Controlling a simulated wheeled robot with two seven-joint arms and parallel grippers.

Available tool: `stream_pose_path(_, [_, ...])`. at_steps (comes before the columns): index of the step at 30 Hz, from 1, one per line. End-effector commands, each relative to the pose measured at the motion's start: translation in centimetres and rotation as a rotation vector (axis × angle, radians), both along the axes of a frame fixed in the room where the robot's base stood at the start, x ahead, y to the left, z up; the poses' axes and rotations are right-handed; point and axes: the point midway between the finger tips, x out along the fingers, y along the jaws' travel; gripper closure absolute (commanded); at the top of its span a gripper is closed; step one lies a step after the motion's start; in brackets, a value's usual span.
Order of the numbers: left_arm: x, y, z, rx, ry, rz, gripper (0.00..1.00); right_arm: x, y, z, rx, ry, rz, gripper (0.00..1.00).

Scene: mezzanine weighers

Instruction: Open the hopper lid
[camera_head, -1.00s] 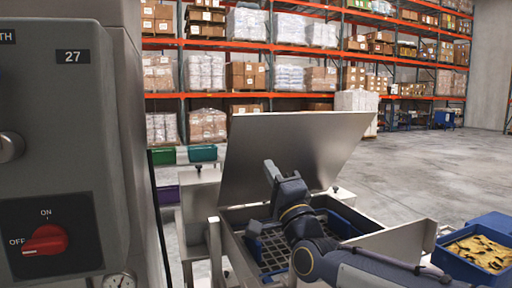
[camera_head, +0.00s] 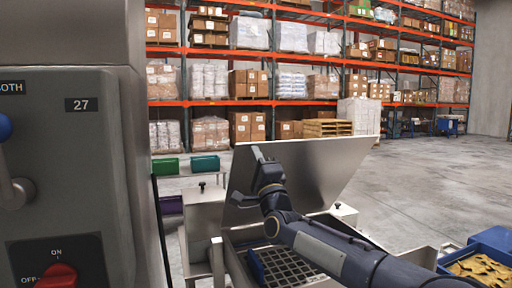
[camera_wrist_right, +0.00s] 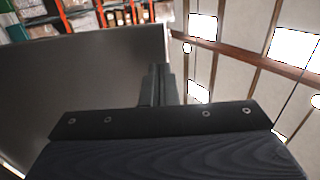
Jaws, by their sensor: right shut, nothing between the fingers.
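The hopper lid (camera_head: 325,172) is a flat grey metal plate. It stands raised and tilted back from the hopper (camera_head: 231,262), whose top is open and shows a dark grate (camera_head: 285,266) inside. My right gripper (camera_head: 257,153) is shut and empty, with its fingers pointing up in front of the lid's inner face, near its upper left part. In the right wrist view the shut fingers (camera_wrist_right: 158,86) stand beside the large dark lid panel (camera_wrist_right: 85,80). I cannot tell whether they touch it. My left gripper is not in view.
A grey control box (camera_head: 65,170) with a red switch (camera_head: 57,277) stands close at the left. A blue crate (camera_head: 492,242) with yellow-and-black contents is at the right. Green bins (camera_head: 205,164) sit behind the hopper. Open floor (camera_head: 430,185) lies behind, before pallet racks.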

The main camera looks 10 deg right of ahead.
Motion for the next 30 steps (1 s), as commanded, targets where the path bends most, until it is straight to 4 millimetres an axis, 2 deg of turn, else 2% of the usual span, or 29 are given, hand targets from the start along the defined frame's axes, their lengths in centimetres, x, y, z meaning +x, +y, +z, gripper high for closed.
stream_pose_path(15, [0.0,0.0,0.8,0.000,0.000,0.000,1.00,0.7,0.1,0.7,0.000,0.005,-0.001,1.00])
stream_pose_path(17, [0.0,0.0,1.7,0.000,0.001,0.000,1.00,1.1,0.1,1.2,-0.001,0.017,-0.002,1.00])
stream_pose_path(23, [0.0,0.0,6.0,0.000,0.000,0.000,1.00,3.8,0.4,3.7,-0.010,0.089,-0.002,1.00])
stream_pose_path(30, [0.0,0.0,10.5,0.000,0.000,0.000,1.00,8.5,0.9,6.3,-0.018,0.139,0.001,1.00])
